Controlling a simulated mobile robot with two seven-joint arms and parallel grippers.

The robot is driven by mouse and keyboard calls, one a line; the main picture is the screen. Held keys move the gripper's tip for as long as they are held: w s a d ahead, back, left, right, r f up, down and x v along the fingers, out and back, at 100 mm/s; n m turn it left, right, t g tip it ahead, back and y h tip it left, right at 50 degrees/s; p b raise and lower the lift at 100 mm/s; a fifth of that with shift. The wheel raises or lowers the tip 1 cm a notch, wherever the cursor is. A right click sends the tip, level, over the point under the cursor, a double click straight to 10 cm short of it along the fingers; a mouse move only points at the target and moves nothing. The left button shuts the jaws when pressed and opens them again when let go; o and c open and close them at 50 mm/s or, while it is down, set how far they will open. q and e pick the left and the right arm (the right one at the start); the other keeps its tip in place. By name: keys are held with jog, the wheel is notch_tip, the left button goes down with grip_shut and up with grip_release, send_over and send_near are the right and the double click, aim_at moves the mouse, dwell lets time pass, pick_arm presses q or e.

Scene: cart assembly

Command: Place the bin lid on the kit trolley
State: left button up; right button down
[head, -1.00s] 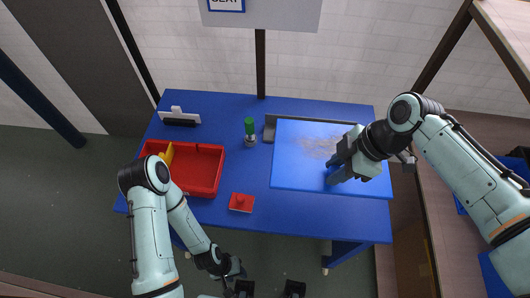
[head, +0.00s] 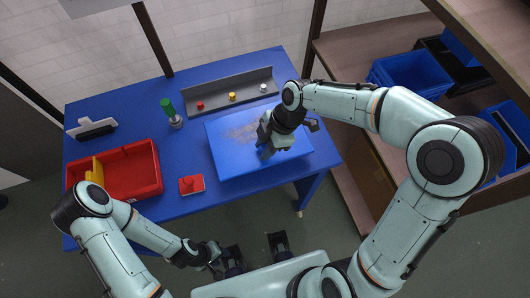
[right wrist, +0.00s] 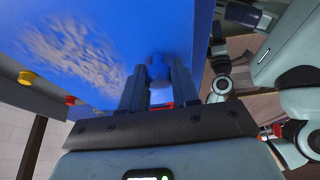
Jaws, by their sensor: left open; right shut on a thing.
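The bin lid is a flat blue panel (head: 222,143) with a worn grey patch, over the right part of the blue table in the head view. My right gripper (head: 266,150) is above it, shut on its raised blue handle. In the right wrist view the handle (right wrist: 158,72) is between the fingers, and the lid (right wrist: 130,30) fills the upper left. Whether the lid touches the table I cannot tell. My left gripper (head: 214,257) is open and empty in front of the table, low in the picture. I cannot clearly pick out the kit trolley.
The blue table (head: 190,207) carries a red bin (head: 146,170) with a yellow piece, a red block (head: 191,184), a green-topped post (head: 168,108) and a white-handled tool (head: 92,129). A grey rail (head: 215,95) with coloured knobs is behind the lid. A shelf with blue bins (head: 408,76) is at right.

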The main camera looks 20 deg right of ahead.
jog(key=shift+f, duration=2.15)
jog(key=shift+f, duration=0.1)
jog(key=c, duration=0.8)
grip_release()
jog(key=v, duration=1.2)
jog(key=shift+d+p, duration=0.1)
jog(key=shift+p, duration=0.25)
